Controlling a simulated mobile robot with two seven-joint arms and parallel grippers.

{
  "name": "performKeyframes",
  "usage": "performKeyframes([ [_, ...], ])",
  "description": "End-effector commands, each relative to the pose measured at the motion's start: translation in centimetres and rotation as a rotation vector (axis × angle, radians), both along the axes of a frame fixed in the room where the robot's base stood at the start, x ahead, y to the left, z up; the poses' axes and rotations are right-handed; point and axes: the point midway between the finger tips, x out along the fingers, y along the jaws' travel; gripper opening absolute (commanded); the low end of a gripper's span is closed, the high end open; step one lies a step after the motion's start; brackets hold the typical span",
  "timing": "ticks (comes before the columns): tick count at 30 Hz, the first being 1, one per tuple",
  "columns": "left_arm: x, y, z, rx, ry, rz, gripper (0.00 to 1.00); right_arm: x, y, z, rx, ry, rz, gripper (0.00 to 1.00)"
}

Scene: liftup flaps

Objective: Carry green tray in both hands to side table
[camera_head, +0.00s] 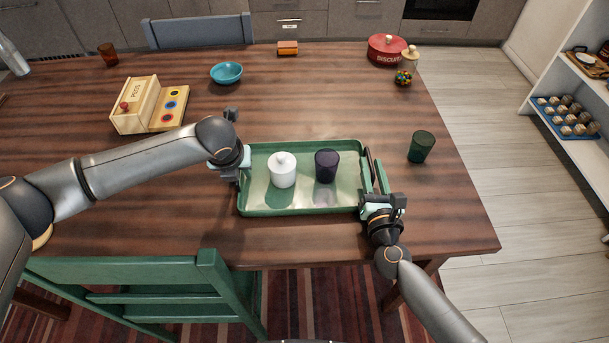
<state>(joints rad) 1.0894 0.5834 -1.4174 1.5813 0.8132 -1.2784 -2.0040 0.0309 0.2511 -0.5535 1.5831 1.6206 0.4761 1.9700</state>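The green tray (300,205) lies on the wooden table, or just above it; I cannot tell which. A white lidded pot (282,170) and a dark purple cup (326,166) stand upright on it. My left gripper (234,168) is at the tray's left end, over its rim. My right gripper (374,202) is at the tray's right end, by the handle there. The fingers of both grippers are small and partly hidden against the tray ends, so I cannot see whether they are closed on it. No side table is clearly recognisable.
A dark green cup (421,147) stands right of the tray on the table (300,95). A wooden peg toy (150,106), blue bowl (226,73) and red biscuit tin (386,49) stand farther back. A green chair (150,285) is at the front edge. White shelves (585,95) stand right, across clear floor.

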Motion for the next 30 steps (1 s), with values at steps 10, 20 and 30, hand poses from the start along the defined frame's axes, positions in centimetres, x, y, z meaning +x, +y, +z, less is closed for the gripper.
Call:
performKeyframes([
  [10,0.01,0.01,0.04,0.000,0.000,0.000,0.00,-0.03,0.03,0.01,0.000,0.000,0.001,0.00],
  [20,0.01,-0.02,0.06,-0.001,-0.001,0.000,0.00,-0.03,0.06,0.00,0.001,0.000,0.001,0.00],
  [30,0.01,-0.05,0.07,-0.002,-0.001,-0.001,0.00,-0.04,0.08,0.00,0.002,0.001,0.002,0.00],
])
